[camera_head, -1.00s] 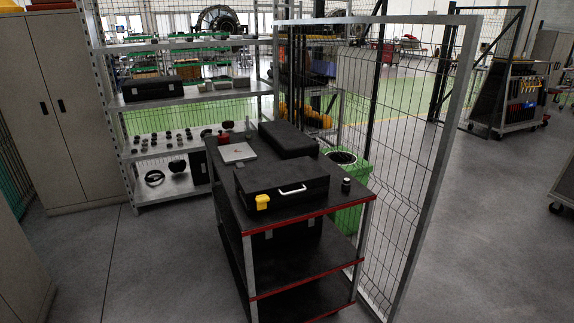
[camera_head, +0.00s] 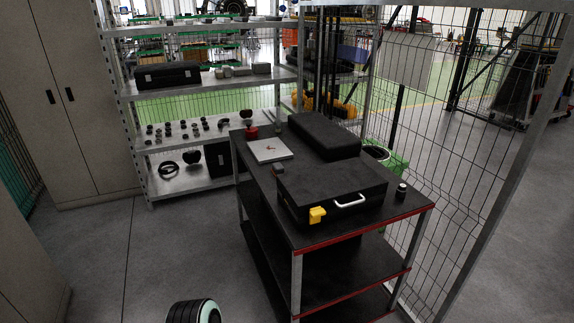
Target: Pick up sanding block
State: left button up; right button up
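I cannot say for sure which thing is the sanding block. Small grey blocks (camera_head: 232,71) lie on the upper shelf beside a black case. Neither gripper shows. A rounded black and pale link of mine is at the bottom edge.
The black cart (camera_head: 408,212) with red edges carries the black case (camera_head: 330,186), a second case (camera_head: 324,136), a white board (camera_head: 269,150) and a small dark bottle (camera_head: 402,190). Metal shelving (camera_head: 160,205) stands behind. Wire fencing is on the right. Floor left of the cart is clear.

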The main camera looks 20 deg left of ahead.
aim_at(277, 167)
jog(key=i+j+z, duration=0.15)
jog(key=j, duration=0.35)
jog(key=i+j+z, duration=0.15)
jog(key=j, duration=0.4)
jog(key=i+j, duration=0.1)
jog(key=j, duration=0.6)
jog(key=i+j+z, duration=0.1)
jog(key=j, duration=1.35)
jog(key=i+z, duration=0.05)
jog(key=i, duration=0.05)
